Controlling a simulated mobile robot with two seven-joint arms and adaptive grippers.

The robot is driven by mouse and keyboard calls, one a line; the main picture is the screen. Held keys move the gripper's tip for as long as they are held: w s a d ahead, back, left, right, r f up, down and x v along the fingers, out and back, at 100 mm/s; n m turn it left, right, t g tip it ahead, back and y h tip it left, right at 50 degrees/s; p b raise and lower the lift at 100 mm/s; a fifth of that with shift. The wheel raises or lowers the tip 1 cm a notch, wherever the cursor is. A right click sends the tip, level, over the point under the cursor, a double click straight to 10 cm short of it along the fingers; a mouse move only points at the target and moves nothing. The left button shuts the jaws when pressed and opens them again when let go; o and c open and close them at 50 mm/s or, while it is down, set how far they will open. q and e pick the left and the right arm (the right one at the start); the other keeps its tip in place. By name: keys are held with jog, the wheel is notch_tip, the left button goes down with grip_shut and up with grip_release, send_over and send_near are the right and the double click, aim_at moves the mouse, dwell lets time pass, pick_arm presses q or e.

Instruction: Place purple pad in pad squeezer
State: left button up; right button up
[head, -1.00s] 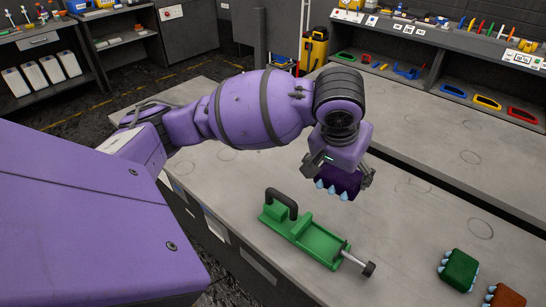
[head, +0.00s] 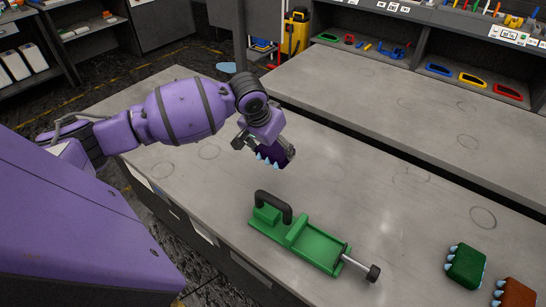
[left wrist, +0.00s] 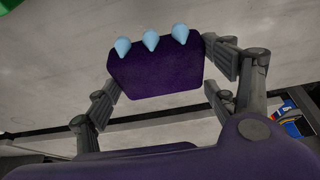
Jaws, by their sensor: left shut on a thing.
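The purple pad (head: 273,155), dark with pale blue cone tips, is held by my left gripper (head: 264,147) above the table, behind the squeezer. In the left wrist view the pad (left wrist: 155,72) sits between the two fingers of my left gripper (left wrist: 160,85), with three blue cones on its far edge. The green pad squeezer (head: 318,247) lies on the table in the head view, with a black handle at its left end and a metal rod with a black knob at its right. The pad is apart from it. My right gripper is in neither view.
A green pad (head: 466,267) and a brown pad (head: 517,293) with blue cones lie at the table's front right. A second grey bench (head: 380,108) and shelves with coloured trays (head: 473,80) stand behind. The table around the squeezer is clear.

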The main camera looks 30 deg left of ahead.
aim_at(273, 149)
pick_arm(q)
jog(key=w+a+f, duration=0.1)
jog(key=f, duration=0.1)
jog(key=w+a+f, duration=0.1)
jog(key=f, duration=0.1)
jog(key=w+a+f, duration=0.1)
jog(key=w+f, duration=0.1)
jog(key=shift+b, duration=0.4)
jog(key=shift+w+f, duration=0.15)
jog(key=shift+f, duration=1.35)
jog(key=shift+f, duration=0.15)
jog(key=o, duration=1.2)
